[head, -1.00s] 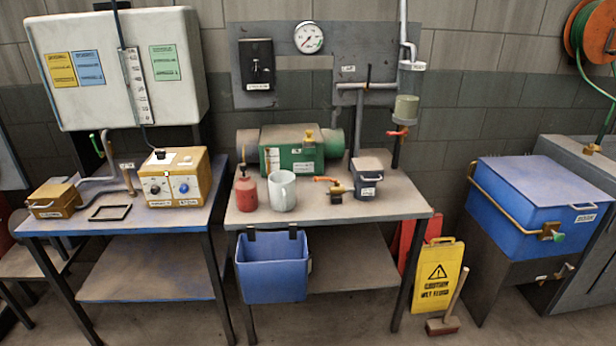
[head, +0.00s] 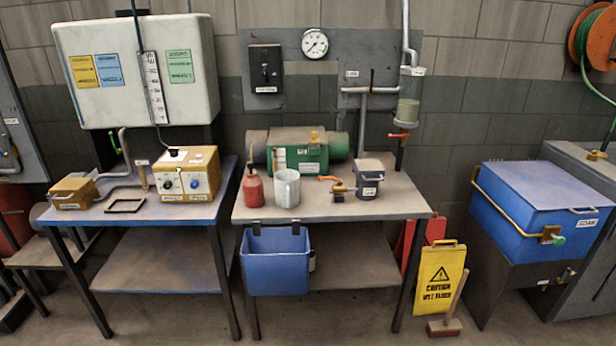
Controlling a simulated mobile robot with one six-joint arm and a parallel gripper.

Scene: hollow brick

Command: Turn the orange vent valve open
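The other orange lever (head: 329,178) lies low over the middle bench, beside a small brass fitting (head: 339,190). My gripper is not in view.
A blue bin (head: 275,262) hangs in front. A yellow sign (head: 440,277) and broom (head: 447,322) stand right.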

